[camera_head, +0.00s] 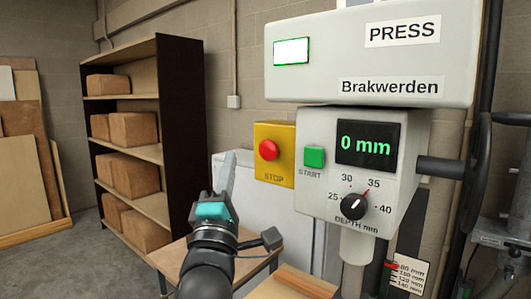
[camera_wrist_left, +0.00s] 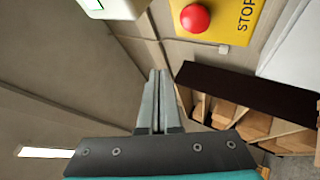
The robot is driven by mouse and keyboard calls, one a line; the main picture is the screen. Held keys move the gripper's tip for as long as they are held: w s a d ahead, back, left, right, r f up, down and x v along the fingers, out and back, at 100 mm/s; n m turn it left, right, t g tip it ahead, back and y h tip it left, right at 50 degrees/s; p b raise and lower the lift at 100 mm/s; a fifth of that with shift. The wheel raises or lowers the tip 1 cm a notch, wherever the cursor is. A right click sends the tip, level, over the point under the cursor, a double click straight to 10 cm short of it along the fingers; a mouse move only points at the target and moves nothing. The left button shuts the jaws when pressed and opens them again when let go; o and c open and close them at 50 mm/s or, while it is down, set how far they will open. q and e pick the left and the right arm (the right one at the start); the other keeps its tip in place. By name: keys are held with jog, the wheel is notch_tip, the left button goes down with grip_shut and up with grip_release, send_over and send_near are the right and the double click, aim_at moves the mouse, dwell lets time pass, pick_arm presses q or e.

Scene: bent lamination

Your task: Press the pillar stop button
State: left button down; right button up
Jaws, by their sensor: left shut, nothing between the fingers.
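The red stop button (camera_head: 268,150) sits on a yellow box marked STOP (camera_head: 275,168), to the left of the press head in the head view. In the left wrist view the red button (camera_wrist_left: 195,18) and the yellow box (camera_wrist_left: 236,20) show at the top, right of the fingertips. My left gripper (camera_head: 230,158) points up, left of the yellow box, with a gap to the button in the picture. In the left wrist view its two fingers (camera_wrist_left: 158,75) lie together, shut and empty. My right gripper is not in view.
The press (camera_head: 370,55) fills the right side, with a green START button (camera_head: 314,157), a depth dial (camera_head: 354,206) and a display reading 0 mm. A wooden table (camera_head: 255,268) stands below. A shelf with brown boxes (camera_head: 133,129) is at the left.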

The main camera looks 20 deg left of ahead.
aim_at(263, 144)
pick_arm(q)
jog(key=w+d+b, duration=0.2)
jog(key=w, duration=0.5)
dwell(2.0)
jog(key=shift+w+b, duration=0.35)
jog(key=shift+b, duration=0.05)
jog(key=shift+w+d+b, duration=0.2)
jog(key=shift+w+b, duration=0.15)
jog(key=shift+w, duration=0.15)
dwell(0.6)
jog(key=shift+s, duration=0.15)
dwell(0.3)
jog(key=shift+s+a+p, duration=0.25)
jog(key=shift+s+p, duration=0.1)
jog(key=shift+s, duration=0.4)
